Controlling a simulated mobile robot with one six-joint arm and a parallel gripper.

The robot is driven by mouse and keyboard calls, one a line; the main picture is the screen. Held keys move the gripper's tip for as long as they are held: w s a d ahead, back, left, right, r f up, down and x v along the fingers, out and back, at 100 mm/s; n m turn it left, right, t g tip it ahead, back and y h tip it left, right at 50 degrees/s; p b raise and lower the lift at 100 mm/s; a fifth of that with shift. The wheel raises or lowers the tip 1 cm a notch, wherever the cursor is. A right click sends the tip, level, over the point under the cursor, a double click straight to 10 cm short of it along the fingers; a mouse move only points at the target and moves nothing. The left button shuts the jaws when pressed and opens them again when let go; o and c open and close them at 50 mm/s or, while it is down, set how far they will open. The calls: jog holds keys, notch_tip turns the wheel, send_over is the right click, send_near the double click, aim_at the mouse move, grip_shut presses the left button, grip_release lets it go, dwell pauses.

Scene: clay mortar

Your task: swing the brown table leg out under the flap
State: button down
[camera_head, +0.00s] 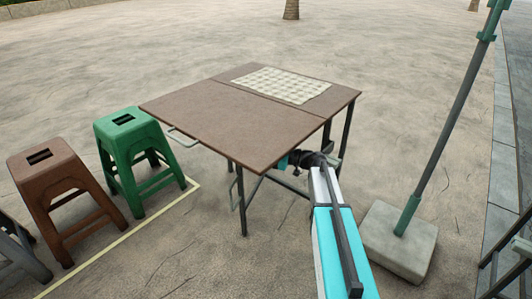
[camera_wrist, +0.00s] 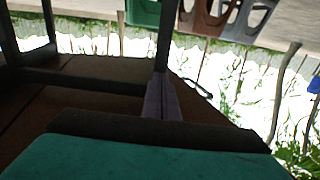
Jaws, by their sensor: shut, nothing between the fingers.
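The folding table has a brown top (camera_head: 250,82), with its flap (camera_head: 215,122) on the near left side. The flap lies about level with the rest of the top. A dark leg (camera_head: 241,200) stands under the flap in the head view. My gripper (camera_wrist: 160,80) is shut and empty, with its fingers side by side in the wrist view. A dark upright leg (camera_wrist: 167,35) shows just beyond the fingertips; I cannot tell whether they touch. In the head view my wrist reaches under the table's right edge, and the tabletop hides the fingertips.
A checkered board (camera_head: 282,84) lies on the top. A green stool (camera_head: 135,150) and a brown stool (camera_head: 62,185) stand at the left. A pole in a pale block base (camera_head: 395,240) stands right of my arm. The ground in front of the table is open.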

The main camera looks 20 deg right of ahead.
jog(key=shift+x, duration=1.25)
jog(key=shift+a, duration=0.1)
